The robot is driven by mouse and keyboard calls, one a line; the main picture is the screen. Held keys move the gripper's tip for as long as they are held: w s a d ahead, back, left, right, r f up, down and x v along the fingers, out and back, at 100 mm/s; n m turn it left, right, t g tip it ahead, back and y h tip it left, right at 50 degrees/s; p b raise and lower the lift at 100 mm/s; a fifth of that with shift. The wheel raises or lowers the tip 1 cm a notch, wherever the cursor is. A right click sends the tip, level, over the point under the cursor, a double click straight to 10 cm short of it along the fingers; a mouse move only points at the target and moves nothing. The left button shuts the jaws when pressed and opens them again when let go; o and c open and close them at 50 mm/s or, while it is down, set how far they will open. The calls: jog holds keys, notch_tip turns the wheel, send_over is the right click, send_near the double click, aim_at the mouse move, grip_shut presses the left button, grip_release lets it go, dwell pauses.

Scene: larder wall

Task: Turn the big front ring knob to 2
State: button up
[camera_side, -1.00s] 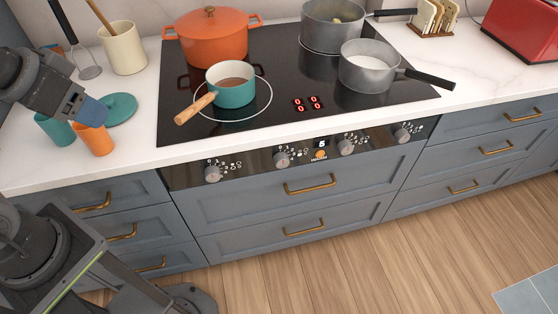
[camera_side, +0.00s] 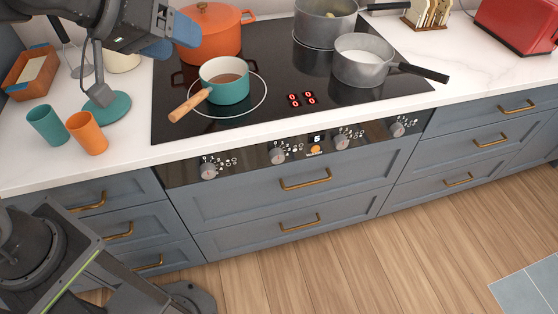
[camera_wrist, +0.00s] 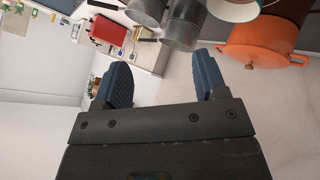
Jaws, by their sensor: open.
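Several grey knobs sit on the black control strip at the hob's front edge in the side view: a far-left knob (camera_side: 209,171), a second knob (camera_side: 277,156), a third knob (camera_side: 341,142) and a far-right knob (camera_side: 397,130). Which one works the big front ring I cannot tell. The big front ring (camera_side: 262,107) shows as a white circle under a teal pan (camera_side: 225,82). A red display (camera_side: 301,99) on the hob shows zeros. My gripper (camera_wrist: 160,82) is open and empty in the wrist view; in the side view it is at the upper left, away from the knobs.
An orange casserole (camera_side: 212,32) and grey pans (camera_side: 362,62) stand on the hob. The teal pan's wooden handle (camera_side: 190,107) reaches left. Teal and orange cups (camera_side: 87,133) stand on the left worktop. Brass drawer handles (camera_side: 305,181) stick out below the knobs.

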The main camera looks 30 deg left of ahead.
jog(key=w+d+f+n+t, duration=0.1)
jog(key=w+d+n+t, duration=0.2)
jog(key=w+d+n, duration=0.7)
jog(key=w+d+f+n+t+y, duration=0.2)
jog(key=w+d+f, duration=0.5)
jog(key=w+f, duration=0.15)
jog(key=n+g+y, duration=0.1)
jog(key=n+y, duration=1.1)
jog(key=y, duration=0.2)
send_near(278, 160)
jog(key=x, duration=0.9)
jog(key=shift+w+a, duration=0.1)
jog(key=shift+w, duration=0.05)
